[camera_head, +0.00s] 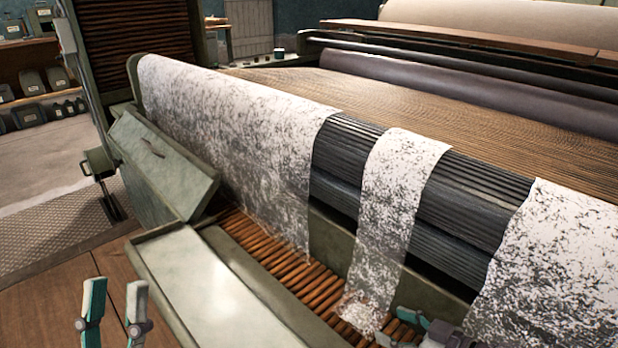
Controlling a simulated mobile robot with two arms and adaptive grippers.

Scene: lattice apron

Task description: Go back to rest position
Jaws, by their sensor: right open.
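My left gripper (115,290) is at the bottom left, over the wooden floor. My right gripper (398,328) is low at the bottom right, just above the brown slatted apron (265,245), partly cut off by the frame edge. Its fingers are apart. I cannot tell whether the gripper touches the pile.
Wide speckled white sheets hang over the dark ribbed roller (470,200) at left and right. A pale metal tray (200,290) and a green sloped box (160,165) stand beside the apron. Shelves (35,70) are at the far left. Floor at lower left is clear.

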